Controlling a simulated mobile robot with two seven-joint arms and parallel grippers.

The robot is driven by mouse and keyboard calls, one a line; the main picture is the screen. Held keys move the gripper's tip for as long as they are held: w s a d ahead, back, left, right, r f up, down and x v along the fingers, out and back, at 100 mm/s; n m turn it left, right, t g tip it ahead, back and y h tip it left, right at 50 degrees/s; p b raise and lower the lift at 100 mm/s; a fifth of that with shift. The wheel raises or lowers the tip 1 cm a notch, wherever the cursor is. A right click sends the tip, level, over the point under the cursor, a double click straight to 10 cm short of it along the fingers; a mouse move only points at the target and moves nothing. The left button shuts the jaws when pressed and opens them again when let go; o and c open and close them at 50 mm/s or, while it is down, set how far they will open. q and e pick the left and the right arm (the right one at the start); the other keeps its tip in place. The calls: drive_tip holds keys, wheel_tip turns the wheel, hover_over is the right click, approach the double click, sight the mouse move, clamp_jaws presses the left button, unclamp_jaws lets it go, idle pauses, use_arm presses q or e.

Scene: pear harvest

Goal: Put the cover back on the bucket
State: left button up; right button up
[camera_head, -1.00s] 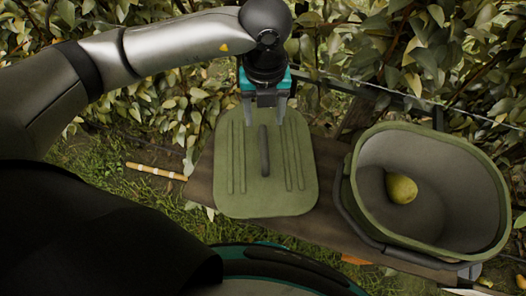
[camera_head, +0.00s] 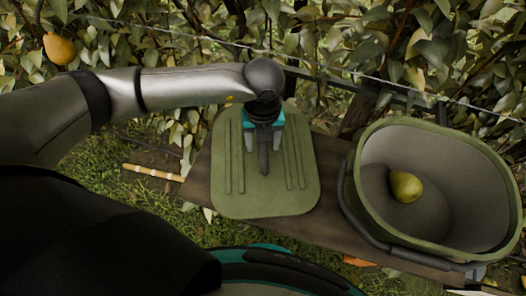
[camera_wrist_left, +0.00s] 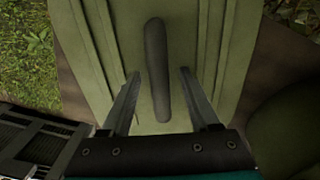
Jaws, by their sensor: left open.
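The cover (camera_head: 228,190) is a green, rounded rectangular lid with raised ribs, lying flat on a brown board. Its dark bar handle (camera_head: 264,159) stands along the middle. The bucket (camera_head: 487,163) is green with a grey inside, open at the top, to the right of the cover. My left gripper (camera_head: 264,148) is open over the far part of the handle. In the left wrist view the handle (camera_wrist_left: 157,70) lies between the two spread fingers (camera_wrist_left: 160,82), with gaps on both sides. The right gripper is out of view.
One pear (camera_head: 406,186) lies inside the bucket. The brown board (camera_head: 335,220) bears both cover and bucket. A striped stick (camera_head: 152,172) lies to the left. A leafy hedge with wires stands behind, and another pear (camera_head: 59,48) hangs at the upper left.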

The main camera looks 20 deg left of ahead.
use_arm(q)
drive_tip(key=shift+c, duration=0.4)
clamp_jaws()
